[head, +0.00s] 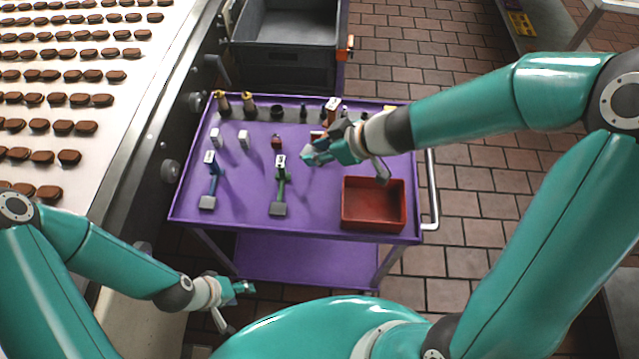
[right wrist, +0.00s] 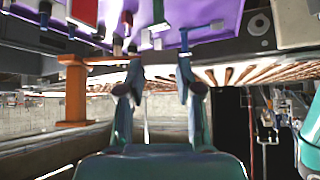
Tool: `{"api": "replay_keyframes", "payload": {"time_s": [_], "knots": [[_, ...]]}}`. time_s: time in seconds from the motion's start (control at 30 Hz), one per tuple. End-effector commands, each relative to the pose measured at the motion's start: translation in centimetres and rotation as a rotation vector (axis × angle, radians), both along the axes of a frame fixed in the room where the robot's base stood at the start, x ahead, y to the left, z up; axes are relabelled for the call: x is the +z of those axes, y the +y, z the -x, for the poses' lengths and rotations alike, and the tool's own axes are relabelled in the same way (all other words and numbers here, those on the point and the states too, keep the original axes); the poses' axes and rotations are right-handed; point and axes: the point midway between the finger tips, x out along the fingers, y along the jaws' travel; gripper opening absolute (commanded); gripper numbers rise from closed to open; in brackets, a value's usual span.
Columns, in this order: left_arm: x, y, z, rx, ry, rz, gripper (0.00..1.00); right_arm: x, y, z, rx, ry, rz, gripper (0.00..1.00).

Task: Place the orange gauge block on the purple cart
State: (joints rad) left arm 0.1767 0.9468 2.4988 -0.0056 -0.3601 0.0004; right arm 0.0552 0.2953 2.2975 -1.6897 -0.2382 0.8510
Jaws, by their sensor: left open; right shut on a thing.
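My right gripper (head: 311,155) is over the purple cart (head: 248,200), pointing left, and is shut on the orange gauge block (head: 333,104). In the head view the block shows beyond the gripper, small and partly hidden by it. In the right wrist view the orange block (right wrist: 75,95) sticks out to the left of the two fingers (right wrist: 158,60); the exact contact is hard to make out. The block appears raised above the cart top. My left gripper (head: 243,287) is open and empty, low in front of the cart's left side.
Small white pieces and several bottles stand behind. A grey crate (head: 285,50) is beyond; the conveyor (head: 110,110) is left.

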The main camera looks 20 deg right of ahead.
Motion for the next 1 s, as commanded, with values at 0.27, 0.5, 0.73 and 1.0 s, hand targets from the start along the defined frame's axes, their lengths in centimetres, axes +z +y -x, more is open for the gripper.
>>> {"api": "replay_keyframes", "payload": {"time_s": [0.27,0.5,0.73,1.0], "knots": [[-3.0,0.0,0.0,0.0,0.0,0.0,0.48,-6.1,0.0,0.1,-0.003,0.004,0.002,0.0],[-6.6,0.0,0.0,0.0,0.0,0.0,0.48,-10.6,-0.1,0.0,-0.003,-0.001,0.003,0.0],[-7.4,0.0,0.0,0.0,-0.001,0.0,0.48,-12.0,0.0,0.0,0.0,-0.002,0.004,0.0],[-9.8,0.0,0.0,0.0,0.0,0.0,0.48,-15.5,0.0,0.0,-0.001,-0.002,0.003,0.0]]}}
